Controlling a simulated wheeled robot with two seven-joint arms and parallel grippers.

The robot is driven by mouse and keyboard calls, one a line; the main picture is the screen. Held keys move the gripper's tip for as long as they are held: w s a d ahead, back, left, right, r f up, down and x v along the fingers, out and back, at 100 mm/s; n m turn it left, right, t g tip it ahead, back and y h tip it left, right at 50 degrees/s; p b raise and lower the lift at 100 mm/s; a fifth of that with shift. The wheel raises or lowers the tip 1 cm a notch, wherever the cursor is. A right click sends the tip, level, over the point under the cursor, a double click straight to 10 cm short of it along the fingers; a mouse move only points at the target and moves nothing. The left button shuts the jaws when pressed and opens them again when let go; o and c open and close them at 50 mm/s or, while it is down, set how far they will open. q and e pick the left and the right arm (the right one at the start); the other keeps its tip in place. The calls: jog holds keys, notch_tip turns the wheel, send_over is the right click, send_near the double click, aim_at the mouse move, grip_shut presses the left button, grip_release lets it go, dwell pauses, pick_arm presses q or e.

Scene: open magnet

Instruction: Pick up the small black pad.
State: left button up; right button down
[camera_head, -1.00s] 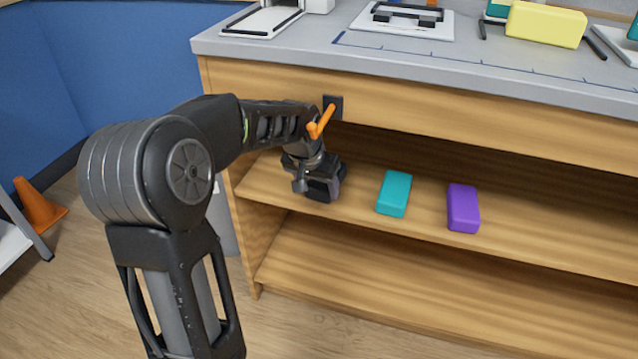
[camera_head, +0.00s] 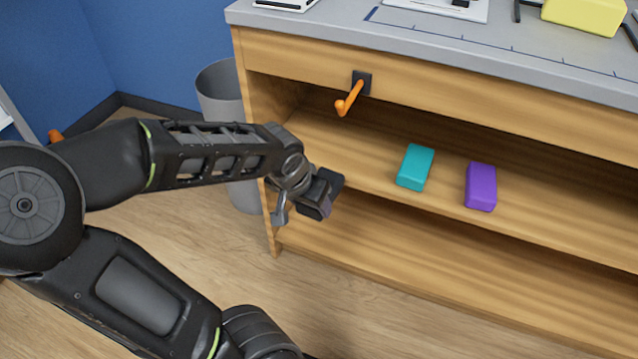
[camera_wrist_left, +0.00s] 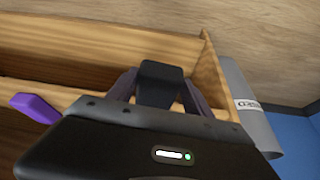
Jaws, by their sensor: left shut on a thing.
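My left gripper (camera_head: 316,197) is in front of the left end of the upper shelf, near its front edge. It is shut on the small black pad (camera_head: 331,179). In the left wrist view the pad (camera_wrist_left: 160,82) stands out between the two fingers (camera_wrist_left: 158,98), with its dark flat face toward the camera. The fingers cover part of its sides. My right gripper is not in view.
A teal block (camera_head: 415,167) and a purple block (camera_head: 481,186) lie on the upper shelf (camera_head: 365,168). An orange hook (camera_head: 349,99) juts from the counter front above. A grey bin (camera_head: 218,92) stands left of the cabinet. The lower shelf looks empty.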

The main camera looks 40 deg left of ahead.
pick_arm(q)
jog(key=shift+s+d, duration=0.25)
jog(key=shift+s, duration=0.65)
